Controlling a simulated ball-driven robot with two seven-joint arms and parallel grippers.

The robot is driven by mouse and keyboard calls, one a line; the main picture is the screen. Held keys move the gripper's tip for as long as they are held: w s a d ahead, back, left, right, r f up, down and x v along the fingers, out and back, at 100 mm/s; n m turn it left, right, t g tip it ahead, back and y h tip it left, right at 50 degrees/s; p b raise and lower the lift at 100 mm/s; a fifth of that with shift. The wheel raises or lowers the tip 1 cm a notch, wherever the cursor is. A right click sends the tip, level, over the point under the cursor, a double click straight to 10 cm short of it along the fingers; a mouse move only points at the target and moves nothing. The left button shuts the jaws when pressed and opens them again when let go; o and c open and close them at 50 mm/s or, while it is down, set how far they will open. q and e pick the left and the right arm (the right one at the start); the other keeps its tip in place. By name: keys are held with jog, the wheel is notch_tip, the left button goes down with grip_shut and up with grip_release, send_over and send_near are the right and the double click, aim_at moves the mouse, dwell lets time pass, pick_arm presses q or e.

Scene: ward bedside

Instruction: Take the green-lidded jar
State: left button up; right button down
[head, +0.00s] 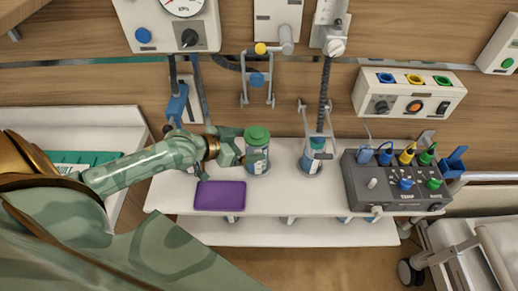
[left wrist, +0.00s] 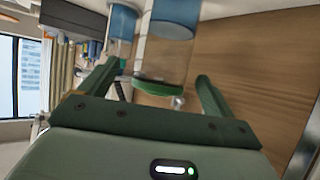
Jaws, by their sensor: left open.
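The green-lidded jar (head: 258,157) stands upright on the white shelf in the head view, a clear jar with a green lid and blue in its lower part. My left gripper (head: 241,147) is open at the jar's left side, level with its upper part. In the left wrist view the jar (left wrist: 168,55) appears upside down, its lid between the two open fingers (left wrist: 158,80). I cannot tell whether either finger touches it. My right gripper is not in view.
A purple tray (head: 220,196) lies on the white shelf (head: 290,205) in front of the jar. A similar clear jar (head: 311,160) stands to the right under a hose and bracket. A grey box with coloured plugs (head: 390,190) fills the shelf's right end.

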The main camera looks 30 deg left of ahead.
pick_arm(q)
jog(key=b+x, duration=0.1)
jog(key=x, duration=0.3)
jog(key=shift+w+a+f, duration=0.1)
jog(key=shift+w+f, duration=0.05)
jog(key=shift+w, duration=0.1)
jog(key=c, duration=1.3)
jog(key=shift+c, duration=0.2)
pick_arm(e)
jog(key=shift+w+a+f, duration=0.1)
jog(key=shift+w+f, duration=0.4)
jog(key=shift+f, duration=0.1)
